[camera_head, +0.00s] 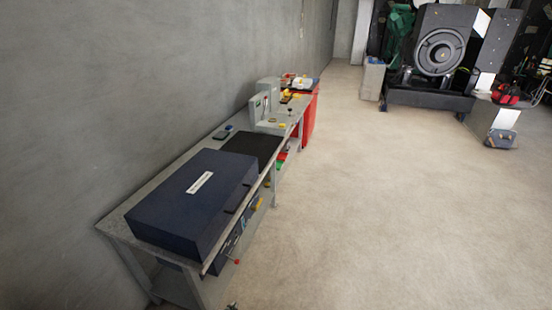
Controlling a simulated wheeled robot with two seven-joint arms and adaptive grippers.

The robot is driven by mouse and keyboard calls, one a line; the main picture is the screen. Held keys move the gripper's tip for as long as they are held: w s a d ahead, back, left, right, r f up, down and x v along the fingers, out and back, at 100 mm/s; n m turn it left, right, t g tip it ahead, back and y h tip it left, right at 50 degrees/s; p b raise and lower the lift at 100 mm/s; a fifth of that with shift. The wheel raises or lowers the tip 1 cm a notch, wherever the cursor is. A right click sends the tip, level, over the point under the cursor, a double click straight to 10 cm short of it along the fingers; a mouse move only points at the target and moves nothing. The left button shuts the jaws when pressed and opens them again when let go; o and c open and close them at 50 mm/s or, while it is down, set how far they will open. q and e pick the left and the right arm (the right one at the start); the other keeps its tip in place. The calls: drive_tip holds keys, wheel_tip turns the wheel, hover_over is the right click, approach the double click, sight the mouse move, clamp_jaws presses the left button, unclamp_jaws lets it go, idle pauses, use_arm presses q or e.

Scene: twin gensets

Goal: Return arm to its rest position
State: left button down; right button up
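Neither of my arms can be made out in the head view, and no gripper shows. The task names no other object. A long grey workbench (122,228) runs along the wall on the left. A large dark blue case (190,205) with a white label lies closed on its near end. A black mat (250,146) lies behind the case.
Small devices and yellow items (290,97) stand at the bench's far end, beside a red cabinet (311,115). A dark genset (436,60) stands at the back right. The middle floor (380,200) is clear.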

use_arm(q)
drive_tip(key=s+a+f+g, duration=0.2)
drive_tip(key=s+a+f, duration=0.1)
drive_tip(key=s+f, duration=0.65)
drive_tip(key=s+a+f+n+g, duration=0.1)
drive_tip(key=s+a+f+g, duration=0.1)
drive_tip(key=s+f, duration=0.4)
drive_tip(key=s+a+f+n+g, duration=0.1)
drive_tip(key=s+a+f+g, duration=0.1)
drive_tip(key=s+f, duration=0.5)
drive_tip(key=s+a+f+n+g, duration=0.1)
drive_tip(key=s+f, duration=0.6)
drive_tip(key=s, duration=0.8)
drive_tip(key=shift+s+a+g+y, duration=0.3)
drive_tip(key=shift+a+g, duration=0.4)
drive_tip(key=shift+a, duration=0.25)
